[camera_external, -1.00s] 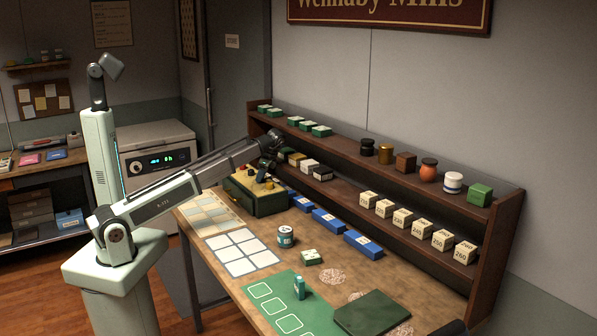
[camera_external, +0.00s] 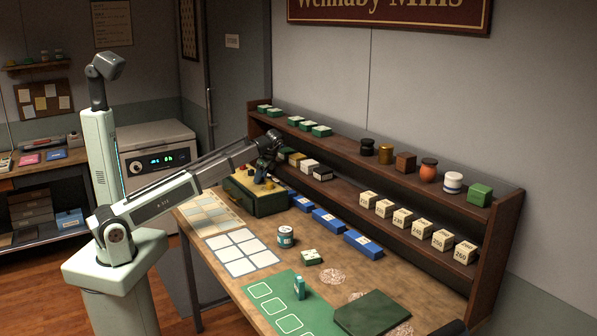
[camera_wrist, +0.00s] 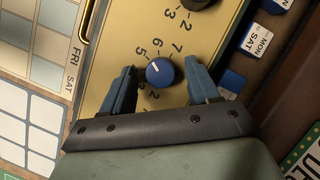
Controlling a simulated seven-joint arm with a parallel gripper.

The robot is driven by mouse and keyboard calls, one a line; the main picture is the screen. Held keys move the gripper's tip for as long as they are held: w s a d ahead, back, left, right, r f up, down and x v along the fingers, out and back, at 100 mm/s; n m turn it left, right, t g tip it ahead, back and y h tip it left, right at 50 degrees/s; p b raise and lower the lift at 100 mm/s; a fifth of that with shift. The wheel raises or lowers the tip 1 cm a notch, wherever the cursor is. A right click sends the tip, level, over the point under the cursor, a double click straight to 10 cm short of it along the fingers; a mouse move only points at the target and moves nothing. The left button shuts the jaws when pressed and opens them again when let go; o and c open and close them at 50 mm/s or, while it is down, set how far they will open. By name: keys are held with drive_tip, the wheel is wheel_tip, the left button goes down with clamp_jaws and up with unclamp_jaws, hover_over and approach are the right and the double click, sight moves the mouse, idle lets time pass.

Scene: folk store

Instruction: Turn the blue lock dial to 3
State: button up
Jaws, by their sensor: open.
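The blue lock dial (camera_wrist: 159,71) sits on a yellow panel (camera_wrist: 126,32) in the wrist view. Printed numbers ring it; 7, 6 and 5 show above it and 3 and 2 below. A short white mark on the dial points toward the left, but its exact number is hard to tell. My gripper (camera_wrist: 159,67) is open, with one blue finger on each side of the dial and gaps between. The left finger covers part of the number ring. In the external view my gripper (camera_external: 264,174) is over the green lock box (camera_external: 266,205) at the table's far end.
Another, dark dial (camera_wrist: 201,3) is at the wrist view's top edge. Blue day boxes (camera_external: 327,221) lie right of the lock box, below the wooden shelf (camera_external: 420,237). A can (camera_external: 285,239) and a green board (camera_external: 372,313) stand nearer on the table.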

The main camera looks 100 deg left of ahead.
drive_tip(key=m, duration=0.2)
drive_tip(key=m+y, duration=0.1)
drive_tip(key=m+t, duration=0.1)
drive_tip(key=m, duration=0.1)
drive_tip(key=shift+s+d+m+y, duration=0.15)
drive_tip(key=shift+d+m+y, duration=0.15)
drive_tip(key=shift+y, duration=0.1)
drive_tip(key=m+t, duration=0.1)
drive_tip(key=m, duration=0.1)
drive_tip(key=m+t+y, duration=0.1)
drive_tip(key=m, duration=0.2)
drive_tip(key=shift+s, duration=0.15)
drive_tip(key=v, duration=1.4)
drive_tip(key=w+d+f+t+h, duration=0.1)
drive_tip(key=w+d+f+t, duration=0.1)
drive_tip(key=w+d, duration=0.5)
drive_tip(key=w+d+f+m+t+h, duration=0.1)
drive_tip(key=w+d+f, duration=0.3)
drive_tip(key=w, duration=1)
drive_tip(key=shift+w+d+t, duration=0.3)
drive_tip(key=shift+d+t, duration=0.5)
drive_tip(key=shift+d, duration=1.1)
